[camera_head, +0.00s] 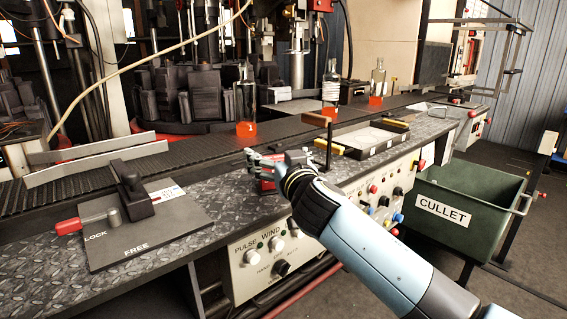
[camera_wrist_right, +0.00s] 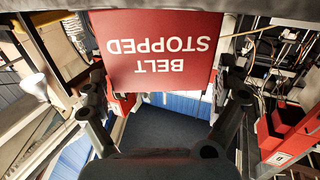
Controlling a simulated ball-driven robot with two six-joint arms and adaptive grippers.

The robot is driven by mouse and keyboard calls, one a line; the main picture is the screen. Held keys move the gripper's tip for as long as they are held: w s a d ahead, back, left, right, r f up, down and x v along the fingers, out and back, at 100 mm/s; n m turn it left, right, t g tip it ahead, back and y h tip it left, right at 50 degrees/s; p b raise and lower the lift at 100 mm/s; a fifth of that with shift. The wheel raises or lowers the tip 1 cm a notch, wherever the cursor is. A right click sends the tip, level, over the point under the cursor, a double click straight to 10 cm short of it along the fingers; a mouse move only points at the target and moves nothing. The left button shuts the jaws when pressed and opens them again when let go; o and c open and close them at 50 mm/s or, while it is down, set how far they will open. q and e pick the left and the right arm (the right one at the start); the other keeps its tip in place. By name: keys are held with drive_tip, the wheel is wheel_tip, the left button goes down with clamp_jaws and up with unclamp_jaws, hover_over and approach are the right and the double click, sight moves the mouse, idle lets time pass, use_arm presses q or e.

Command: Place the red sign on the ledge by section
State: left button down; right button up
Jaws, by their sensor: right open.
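The red sign (camera_wrist_right: 160,48), lettered BELT STOPPED, shows upside down in the right wrist view. It stands between the spread fingers of my right gripper (camera_wrist_right: 163,85). The gripper hides most of the sign there. I cannot tell whether the fingers touch the sign or whether its base rests on the ledge. My left gripper is not in view.
A dark plate with a red-handled LOCK/FREE lever (camera_head: 128,195) lies on the ledge at left. Orange-bottomed bottles (camera_head: 246,105) stand on the dark belt (camera_head: 200,155) behind. A framed panel (camera_head: 365,140) lies right of the gripper. A green CULLET bin (camera_head: 470,195) stands at right.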

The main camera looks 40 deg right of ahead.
drive_tip(key=b+v, duration=0.1)
drive_tip(key=v, duration=1.1)
drive_tip(key=shift+b, duration=0.3)
